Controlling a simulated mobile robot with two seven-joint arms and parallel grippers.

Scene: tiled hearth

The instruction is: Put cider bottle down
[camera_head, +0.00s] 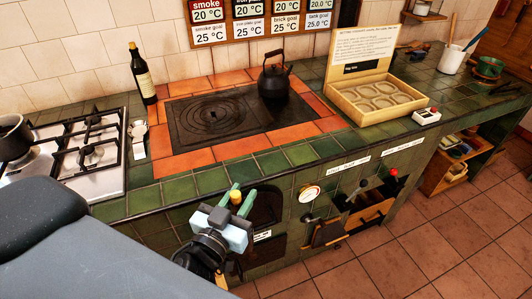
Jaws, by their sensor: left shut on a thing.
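My left gripper (241,196) is over the front edge of the tiled counter, its pale green fingers pointing toward the stove. It is shut on a small amber-yellow thing (236,197). Only a little of that thing shows, and I cannot tell whether it is part of the cider bottle. A dark bottle with a cream label (143,76) stands upright at the back of the counter, left of the hotplate, well apart from the gripper. My right gripper is not in view.
A black kettle (273,78) stands on the dark iron hotplate (205,122). A gas hob (110,178) with a pot (14,137) is at left. A wooden tray box (365,112) stands right of the hotplate. The green front tiles (270,163) are clear.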

